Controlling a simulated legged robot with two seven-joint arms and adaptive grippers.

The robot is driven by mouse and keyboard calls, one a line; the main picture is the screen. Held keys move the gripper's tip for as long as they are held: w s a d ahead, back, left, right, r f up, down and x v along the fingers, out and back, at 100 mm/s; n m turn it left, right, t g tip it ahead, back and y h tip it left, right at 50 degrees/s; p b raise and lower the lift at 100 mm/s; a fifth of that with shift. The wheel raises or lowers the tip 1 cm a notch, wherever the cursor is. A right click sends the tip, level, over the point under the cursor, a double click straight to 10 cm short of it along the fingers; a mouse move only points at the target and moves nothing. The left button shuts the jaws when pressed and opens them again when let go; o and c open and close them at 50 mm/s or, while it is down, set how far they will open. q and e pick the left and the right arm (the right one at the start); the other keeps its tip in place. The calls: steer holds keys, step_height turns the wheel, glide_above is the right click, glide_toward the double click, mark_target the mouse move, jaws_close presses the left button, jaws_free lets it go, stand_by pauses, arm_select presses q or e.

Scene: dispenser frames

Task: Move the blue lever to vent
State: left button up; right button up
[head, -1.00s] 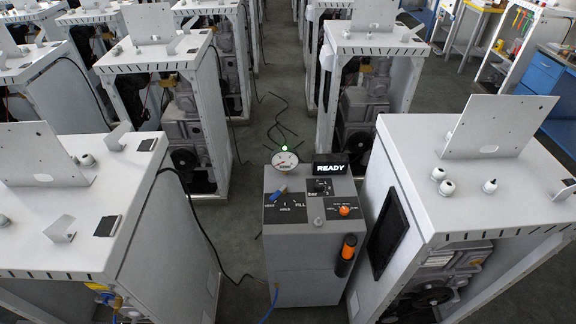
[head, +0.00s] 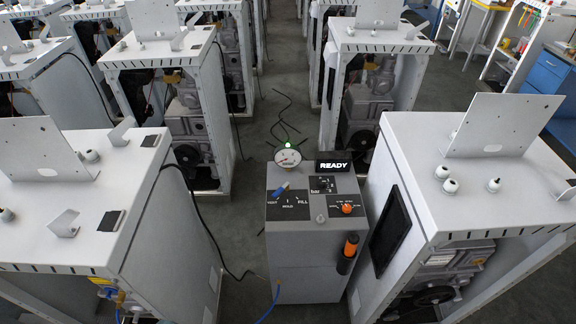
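The blue lever (head: 282,189) sits on the black left panel of the grey dispenser's top (head: 311,237). It slants, with one end toward the lower left and the other toward the upper right. White labels VENT (head: 271,205), HOLD and FILL run left to right along this panel. The lever lies above the VENT and HOLD labels, and its lower-left end is nearer VENT. A round dial gauge (head: 288,158) stands behind it, with a green light (head: 288,145) above. Neither of my grippers is in view.
An orange knob (head: 347,208) and a small black knob (head: 322,183) share the dispenser's top. An orange-and-black cylinder (head: 348,252) is on its front right. White frames stand close on the left (head: 75,210) and right (head: 470,205). A dark aisle floor lies behind.

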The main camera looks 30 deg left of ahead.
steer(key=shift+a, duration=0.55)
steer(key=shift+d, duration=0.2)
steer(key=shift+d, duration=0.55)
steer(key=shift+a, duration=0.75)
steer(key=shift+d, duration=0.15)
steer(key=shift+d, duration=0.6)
